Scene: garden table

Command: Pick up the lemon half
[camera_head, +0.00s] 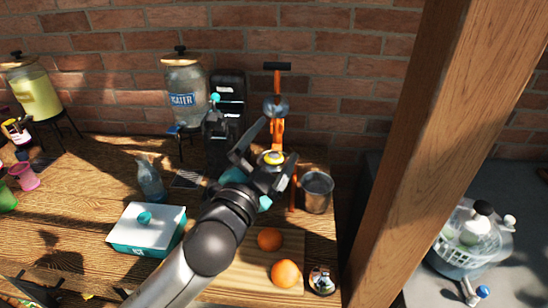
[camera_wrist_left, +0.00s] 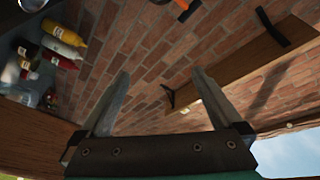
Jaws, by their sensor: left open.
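A small round piece with a yellow rim, which looks like the lemon half (camera_head: 272,157), shows at the orange-framed juicer press (camera_head: 277,132) in the head view. Whether it rests in the press cup is hard to tell. My left gripper (camera_head: 264,155) is open, and its fingers appear on either side of the yellow piece in the picture. How far apart they are in depth is unclear. My right gripper is not in view.
Two oranges (camera_head: 270,239) lie on a cutting board (camera_head: 258,292). A metal cup (camera_head: 317,192) stands right of the press, with a wooden post (camera_head: 425,150) beyond. A teal-and-white box (camera_head: 146,229), glass bottle (camera_head: 150,180) and water dispenser (camera_head: 184,90) stand left.

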